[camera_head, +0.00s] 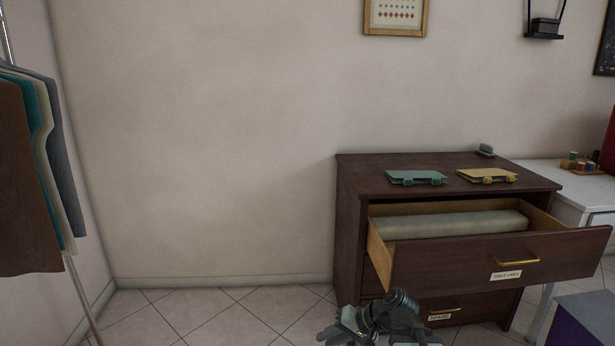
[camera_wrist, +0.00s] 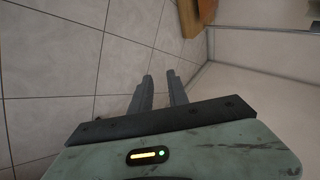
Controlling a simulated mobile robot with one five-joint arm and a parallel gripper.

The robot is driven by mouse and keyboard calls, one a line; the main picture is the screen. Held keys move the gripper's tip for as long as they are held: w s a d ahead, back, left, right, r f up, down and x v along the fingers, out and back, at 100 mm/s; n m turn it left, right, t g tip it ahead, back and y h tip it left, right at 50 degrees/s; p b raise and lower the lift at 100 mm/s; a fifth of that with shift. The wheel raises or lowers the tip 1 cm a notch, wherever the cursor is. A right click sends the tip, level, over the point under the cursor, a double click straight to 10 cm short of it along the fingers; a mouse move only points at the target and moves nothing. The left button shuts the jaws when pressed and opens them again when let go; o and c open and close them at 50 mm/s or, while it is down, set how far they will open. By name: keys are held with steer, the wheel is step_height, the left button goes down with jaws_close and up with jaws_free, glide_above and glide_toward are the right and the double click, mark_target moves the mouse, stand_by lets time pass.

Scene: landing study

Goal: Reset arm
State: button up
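My gripper shows in the wrist view (camera_wrist: 159,75). Its two dark fingers stand a little apart with floor tiles visible between them, and nothing is held. In the head view my folded arm is at the bottom edge, in front of the dresser's lower left part. The fingertips cannot be made out clearly there.
A dark wooden dresser (camera_head: 350,215) stands at the right, its upper drawer (camera_head: 450,268) pulled out with a rolled grey-beige cloth (camera_head: 450,224) inside. A green folder (camera_head: 416,177) and a tan folder (camera_head: 487,175) lie on top. Hanging clothes (camera_head: 30,170) are at left. Tiled floor (camera_head: 215,318) is clear between.

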steer(key=s+d+f+n+g+h, duration=0.1)
steer(key=s+d+f+g+h, duration=0.1)
steer(key=s+d+f+h, duration=0.3)
steer(key=s+d+f+g+h, duration=0.1)
steer(key=d+h, duration=0.2)
steer(key=d, duration=0.3)
step_height(320, 180, up, 38)
steer(key=p, duration=3.8)
